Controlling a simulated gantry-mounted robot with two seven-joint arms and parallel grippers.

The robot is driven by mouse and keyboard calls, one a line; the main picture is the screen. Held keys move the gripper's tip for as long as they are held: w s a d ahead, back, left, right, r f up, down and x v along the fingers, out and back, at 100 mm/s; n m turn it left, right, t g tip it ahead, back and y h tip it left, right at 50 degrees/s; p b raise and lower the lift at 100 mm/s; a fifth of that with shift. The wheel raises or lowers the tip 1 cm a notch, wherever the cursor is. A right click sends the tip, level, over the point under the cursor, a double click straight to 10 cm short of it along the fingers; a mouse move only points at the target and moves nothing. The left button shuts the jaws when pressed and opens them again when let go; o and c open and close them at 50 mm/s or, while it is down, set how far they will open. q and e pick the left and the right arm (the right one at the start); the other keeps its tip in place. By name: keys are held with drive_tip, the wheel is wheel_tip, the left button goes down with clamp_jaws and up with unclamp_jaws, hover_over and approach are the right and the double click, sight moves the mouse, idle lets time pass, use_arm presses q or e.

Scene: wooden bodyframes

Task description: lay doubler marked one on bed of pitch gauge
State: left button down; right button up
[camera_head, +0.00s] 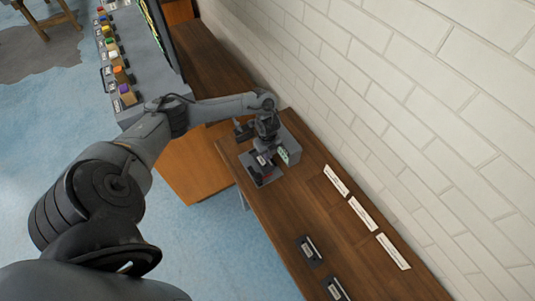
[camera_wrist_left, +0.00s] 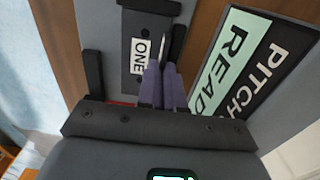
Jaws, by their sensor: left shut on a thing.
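The doubler marked one (camera_wrist_left: 133,75) is a dark grey plate with a white ONE label and a thin upright metal fin. My left gripper (camera_wrist_left: 160,85) is shut on this fin, its purple fingers close together. The pitch gauge (camera_head: 291,137) stands on the bench, a grey unit with a green-and-black PITCH display panel (camera_wrist_left: 240,62). In the head view my left gripper (camera_head: 263,158) is low over the gauge's grey bed (camera_head: 251,173). The doubler is over the bed; I cannot tell whether it touches. My right gripper is not in view.
Two dark plates with pale strips, a nearer one (camera_head: 336,289) and a farther one (camera_head: 308,251), lie on the wooden bench (camera_head: 285,215). White label strips (camera_head: 362,214) lie along the wall side. A grey console with coloured buttons (camera_head: 118,72) stands at upper left.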

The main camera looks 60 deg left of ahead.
use_arm(q)
drive_tip(key=shift+f, duration=0.2)
drive_tip(key=c, duration=1.3)
unclamp_jaws()
drive_tip(key=shift+r, duration=0.2)
wheel_tip(320, 180, up, 12)
drive_tip(key=p, duration=0.3)
drive_tip(key=shift+r, duration=0.1)
